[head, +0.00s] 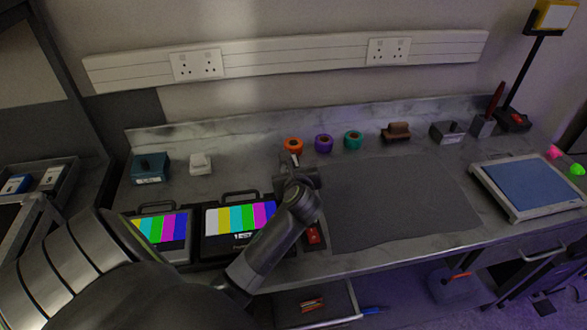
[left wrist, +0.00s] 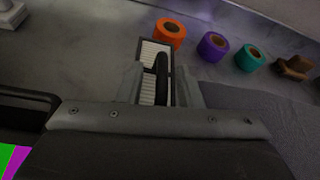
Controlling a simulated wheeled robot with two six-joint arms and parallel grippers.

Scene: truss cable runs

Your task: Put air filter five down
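The air filter, with white pleats in a dark frame and a black bar across its face, is between the two fingers of my left gripper in the left wrist view (left wrist: 147,57). The fingers (left wrist: 160,90) lie against its sides, and its near end is hidden by the gripper body. In the head view my left gripper (head: 295,174) is over the bench, between the test monitors and the dark mat. Only a small pale part of the filter shows there, just short of the orange tape roll. Its number cannot be read. My right gripper is not in view.
Orange (head: 293,145), purple (head: 323,143) and teal (head: 353,140) tape rolls stand at the back. Two monitors with colour bars (head: 238,220) are left of the gripper. The dark mat (head: 400,200) is clear. A blue-topped device (head: 530,186) is at the right.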

